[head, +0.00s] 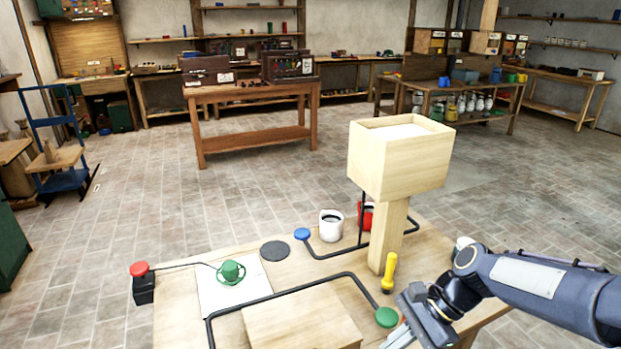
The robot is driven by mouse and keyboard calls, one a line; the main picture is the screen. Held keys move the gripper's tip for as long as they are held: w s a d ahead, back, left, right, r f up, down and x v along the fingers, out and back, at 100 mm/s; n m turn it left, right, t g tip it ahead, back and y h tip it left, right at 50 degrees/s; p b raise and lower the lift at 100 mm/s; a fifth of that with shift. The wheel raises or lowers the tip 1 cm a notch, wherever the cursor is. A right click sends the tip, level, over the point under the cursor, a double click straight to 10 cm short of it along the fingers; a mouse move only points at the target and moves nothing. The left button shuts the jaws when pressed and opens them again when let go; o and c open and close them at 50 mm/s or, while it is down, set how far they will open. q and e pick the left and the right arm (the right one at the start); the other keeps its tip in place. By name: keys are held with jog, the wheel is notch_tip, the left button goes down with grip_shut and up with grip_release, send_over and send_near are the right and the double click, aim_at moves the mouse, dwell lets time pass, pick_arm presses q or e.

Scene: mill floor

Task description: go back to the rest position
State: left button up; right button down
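My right arm comes in from the right edge. Its gripper (402,326) is low over the front right of the wooden table (180,320), close to a green round button (387,317). The fingertips are small and partly hidden by the gripper body, so I cannot tell whether they are open or shut. I see nothing clearly held in it. A yellow-handled tool (389,273) stands upright just behind the gripper and looks apart from it. My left gripper is not in view.
The table bears a tall wooden box on a post (398,160), a green cup (230,272) on a white sheet, a white pot (331,225), a red container (366,215), a dark disc (274,251), a red button (139,269) and black tubing. Open floor lies beyond.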

jog(key=s+d+r+n+t+h, duration=0.1)
jog(key=s+n+t, duration=0.2)
jog(key=s+n, duration=0.3)
jog(key=s+d+r+n+t+h, duration=0.2)
jog(key=s+n, duration=0.4)
jog(key=s, duration=0.3)
jog(key=shift+d+n+t+h, duration=0.3)
jog(key=shift+t, duration=0.3)
